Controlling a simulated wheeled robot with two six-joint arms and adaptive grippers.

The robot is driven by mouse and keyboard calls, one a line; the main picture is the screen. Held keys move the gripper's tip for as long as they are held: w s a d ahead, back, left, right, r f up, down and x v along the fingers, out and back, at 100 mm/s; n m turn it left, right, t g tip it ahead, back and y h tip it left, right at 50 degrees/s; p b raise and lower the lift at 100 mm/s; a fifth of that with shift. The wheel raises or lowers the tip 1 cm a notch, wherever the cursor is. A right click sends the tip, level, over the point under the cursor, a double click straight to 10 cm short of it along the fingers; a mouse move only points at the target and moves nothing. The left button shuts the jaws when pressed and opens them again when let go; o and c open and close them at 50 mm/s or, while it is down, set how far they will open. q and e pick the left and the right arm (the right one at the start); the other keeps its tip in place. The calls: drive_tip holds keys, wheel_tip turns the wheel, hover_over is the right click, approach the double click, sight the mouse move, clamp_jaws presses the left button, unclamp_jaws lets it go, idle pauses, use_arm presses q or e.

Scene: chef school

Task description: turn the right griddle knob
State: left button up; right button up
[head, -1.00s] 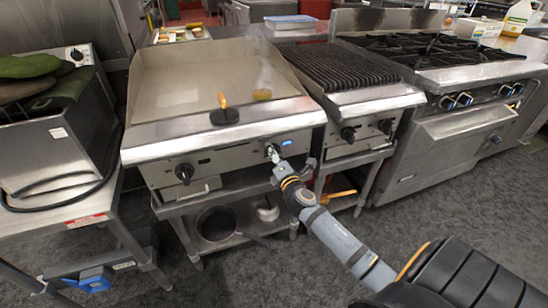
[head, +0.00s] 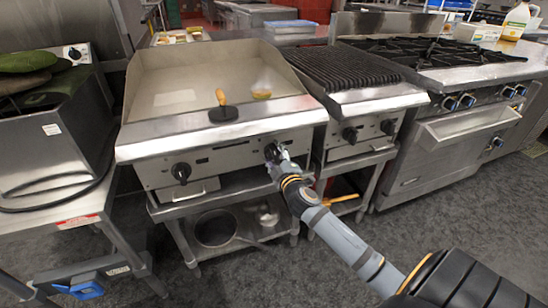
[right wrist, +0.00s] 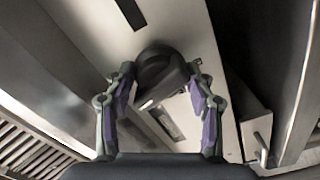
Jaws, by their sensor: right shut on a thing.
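The griddle (head: 195,85) is a wide steel unit with a flat plate and a front panel. Its right knob (head: 271,152) is black and round, at the right of that panel. My right gripper (head: 279,155) reaches it from the lower right and is shut on it. In the right wrist view the dark knob (right wrist: 160,72) lies between the two purple-padded fingertips (right wrist: 162,78), one on each side. The griddle's left knob (head: 181,172) stands free. My left gripper is in no view.
A scraper (head: 222,108) lies on the griddle's front ledge. A charbroiler (head: 350,75) with its own knobs stands close on the right, and a burner range (head: 440,50) beyond it. A shelf with a pan (head: 214,228) is below. The floor in front is open.

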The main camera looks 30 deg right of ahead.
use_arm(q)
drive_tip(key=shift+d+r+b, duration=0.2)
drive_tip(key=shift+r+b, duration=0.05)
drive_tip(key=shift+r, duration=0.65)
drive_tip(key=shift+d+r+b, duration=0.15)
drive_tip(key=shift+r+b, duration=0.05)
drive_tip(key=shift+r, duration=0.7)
use_arm(e)
drive_tip(key=shift+m, duration=1.7)
drive_tip(key=o, duration=0.9)
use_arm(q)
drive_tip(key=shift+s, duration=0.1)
use_arm(e)
drive_tip(key=shift+s, duration=0.1)
drive_tip(key=v, duration=1.1)
drive_tip(key=shift+s+a, duration=0.15)
drive_tip(key=shift+s, duration=0.25)
